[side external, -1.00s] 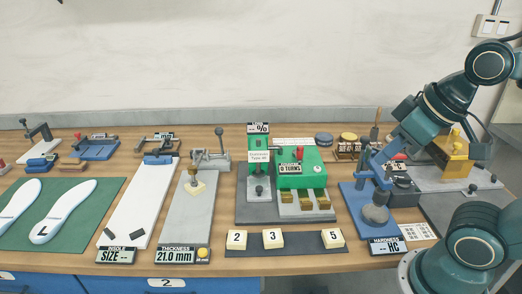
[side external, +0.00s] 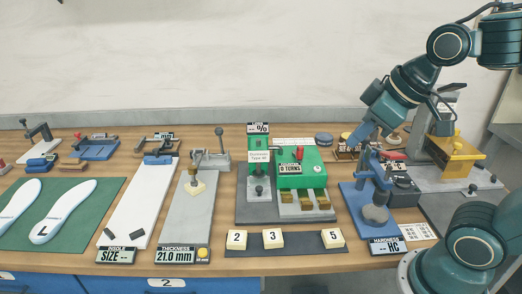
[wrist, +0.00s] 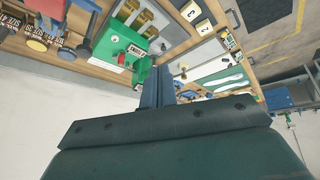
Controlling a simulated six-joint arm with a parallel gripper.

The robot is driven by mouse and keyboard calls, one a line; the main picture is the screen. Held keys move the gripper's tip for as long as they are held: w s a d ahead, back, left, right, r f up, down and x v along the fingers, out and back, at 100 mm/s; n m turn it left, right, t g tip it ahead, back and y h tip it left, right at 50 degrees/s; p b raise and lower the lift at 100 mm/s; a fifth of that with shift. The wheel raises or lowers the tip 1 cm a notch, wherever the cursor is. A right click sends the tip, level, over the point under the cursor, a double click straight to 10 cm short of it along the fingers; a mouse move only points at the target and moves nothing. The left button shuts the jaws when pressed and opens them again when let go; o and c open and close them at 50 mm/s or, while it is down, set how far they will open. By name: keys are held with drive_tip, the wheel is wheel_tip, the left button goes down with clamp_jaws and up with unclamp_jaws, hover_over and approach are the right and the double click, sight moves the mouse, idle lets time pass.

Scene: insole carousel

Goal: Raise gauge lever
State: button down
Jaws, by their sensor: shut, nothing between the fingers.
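The thickness gauge (side external: 208,163) stands at the head of a grey plate left of centre, with an upright lever topped by a dark ball (side external: 219,131). Its display (side external: 176,256) reads 21.0 mm. The blue hardness gauge (side external: 365,200) stands at the right, with a grey round piece on its base; its display (side external: 386,246) reads HC. I cannot tell which gauge's lever the task names. My gripper (side external: 361,134) is above and behind the hardness gauge, pointing down-left. Its blue fingers (wrist: 153,88) are together and empty in the wrist view.
A green box (side external: 299,170) marked 0 TURNS stands between the two gauges. Numbered blocks (side external: 272,239) lie on a dark strip in front. White insoles (side external: 65,210) lie on a green mat at the left. A yellow fixture (side external: 456,156) stands at the right.

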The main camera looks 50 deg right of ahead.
drive_tip(key=w+f+n, duration=0.1)
drive_tip(key=w+n, duration=0.2)
drive_tip(key=w, duration=0.5)
drive_tip(key=w+f+n+y, duration=0.1)
drive_tip(key=w+f+n, duration=0.1)
drive_tip(key=w, duration=0.7)
drive_tip(key=w+f+n+t+y, duration=0.1)
drive_tip(key=w+n, duration=0.3)
drive_tip(key=w, duration=0.5)
drive_tip(key=shift+a+f+n, duration=0.3)
drive_tip(key=shift+f+n, duration=0.1)
drive_tip(key=shift+f, duration=0.1)
drive_tip(key=shift+w+f, duration=0.15)
drive_tip(key=shift+w, duration=0.2)
drive_tip(key=shift+f, duration=0.1)
drive_tip(key=w+f, duration=0.6)
drive_tip(key=w, duration=0.3)
drive_tip(key=shift+w+a+f, duration=0.25)
drive_tip(key=shift+a+f, duration=0.15)
